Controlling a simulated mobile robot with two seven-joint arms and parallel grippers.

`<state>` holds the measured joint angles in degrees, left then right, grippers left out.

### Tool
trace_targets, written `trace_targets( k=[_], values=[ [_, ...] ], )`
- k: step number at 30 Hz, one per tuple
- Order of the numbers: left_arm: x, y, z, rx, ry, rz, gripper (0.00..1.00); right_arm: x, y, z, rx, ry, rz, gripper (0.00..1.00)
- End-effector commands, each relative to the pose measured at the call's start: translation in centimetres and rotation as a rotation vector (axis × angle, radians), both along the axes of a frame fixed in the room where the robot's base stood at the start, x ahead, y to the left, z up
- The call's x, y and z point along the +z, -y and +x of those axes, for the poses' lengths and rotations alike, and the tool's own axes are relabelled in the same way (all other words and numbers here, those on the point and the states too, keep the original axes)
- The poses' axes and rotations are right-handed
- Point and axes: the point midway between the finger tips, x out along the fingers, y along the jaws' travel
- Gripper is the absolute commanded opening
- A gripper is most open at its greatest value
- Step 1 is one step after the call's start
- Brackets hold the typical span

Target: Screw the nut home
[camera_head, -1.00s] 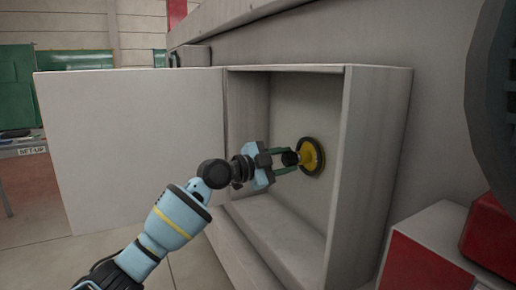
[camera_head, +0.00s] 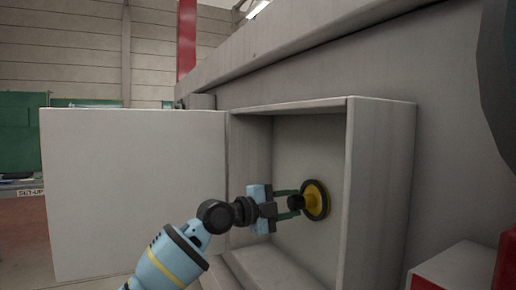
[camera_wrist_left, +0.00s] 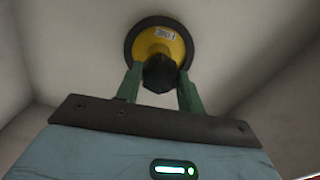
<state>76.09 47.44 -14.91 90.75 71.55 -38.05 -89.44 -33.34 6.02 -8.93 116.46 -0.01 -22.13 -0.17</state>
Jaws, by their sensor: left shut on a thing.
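The nut (camera_head: 296,202) is a small black piece at the centre of a yellow hub with a dark rim (camera_head: 316,200), on the back wall of an open grey cabinet. In the left wrist view the black nut (camera_wrist_left: 160,74) sits in front of the yellow hub (camera_wrist_left: 158,44), which carries a white label. My left gripper (camera_head: 292,203) reaches into the cabinet, its green fingers on either side of the nut and shut on it. The fingers also show in the left wrist view (camera_wrist_left: 160,85). My right gripper is not in view.
The cabinet's door (camera_head: 135,190) stands wide open at the left. The cabinet's right wall (camera_head: 378,190) and bottom ledge (camera_head: 265,268) border the space around my arm. A red and grey box (camera_head: 455,268) stands at the lower right.

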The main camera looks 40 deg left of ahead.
Motion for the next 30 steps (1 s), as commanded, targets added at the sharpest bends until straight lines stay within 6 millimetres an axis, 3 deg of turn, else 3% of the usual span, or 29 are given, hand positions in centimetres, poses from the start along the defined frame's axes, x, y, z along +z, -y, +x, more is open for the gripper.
trace_targets(
  k=[7,11,30],
  values=[
    [0.2,-0.5,-0.1,0.014,0.139,0.312,0.06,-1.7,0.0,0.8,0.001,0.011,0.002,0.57],
    [0.4,-0.5,-0.1,0.016,0.204,0.465,0.0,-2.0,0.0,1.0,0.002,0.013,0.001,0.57],
    [0.8,-0.4,-0.2,0.027,0.5,1.166,0.0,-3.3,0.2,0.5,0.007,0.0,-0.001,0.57]
  ],
)
